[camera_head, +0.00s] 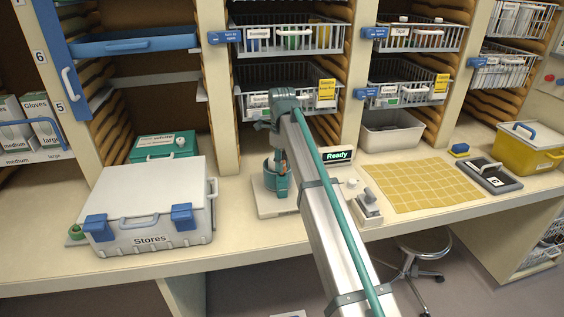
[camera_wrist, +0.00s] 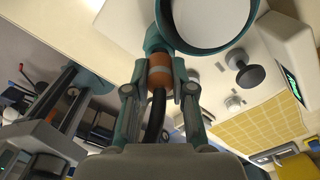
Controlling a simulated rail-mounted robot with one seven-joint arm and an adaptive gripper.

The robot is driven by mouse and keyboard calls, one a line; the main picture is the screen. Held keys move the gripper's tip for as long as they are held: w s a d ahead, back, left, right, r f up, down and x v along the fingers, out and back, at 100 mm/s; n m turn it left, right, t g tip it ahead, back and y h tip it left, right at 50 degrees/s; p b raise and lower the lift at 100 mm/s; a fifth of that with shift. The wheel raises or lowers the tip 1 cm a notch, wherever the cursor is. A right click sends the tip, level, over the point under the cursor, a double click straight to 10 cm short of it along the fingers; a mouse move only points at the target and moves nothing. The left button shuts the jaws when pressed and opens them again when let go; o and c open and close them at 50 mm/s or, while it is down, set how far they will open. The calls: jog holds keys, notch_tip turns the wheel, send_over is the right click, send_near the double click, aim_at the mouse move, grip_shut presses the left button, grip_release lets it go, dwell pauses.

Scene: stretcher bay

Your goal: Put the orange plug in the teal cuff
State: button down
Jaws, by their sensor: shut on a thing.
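My gripper (camera_wrist: 160,88) is shut on the orange plug (camera_wrist: 159,76), one finger on each side of it. A black cable (camera_wrist: 155,122) runs from the plug back toward my wrist. The teal cuff (camera_wrist: 158,14) is a large ring around a white round surface, just beyond the plug. The plug's far end meets a teal part at the ring's side; how deep it sits I cannot tell. In the head view the teal cuff (camera_head: 270,184) stands on a pale base (camera_head: 275,207), with a bit of orange beside it. My arm partly covers this spot.
A white Stores case (camera_head: 150,205) and a green box (camera_head: 165,146) stand to the left. A display reading Ready (camera_head: 338,156), a small grey device (camera_head: 368,206), a yellow grid mat (camera_head: 420,184) and a grey tray (camera_head: 492,178) lie to the right. Wire baskets (camera_head: 288,85) hang behind.

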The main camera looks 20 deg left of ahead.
jog(key=shift+f, duration=0.75)
jog(key=c, duration=0.9)
grip_release()
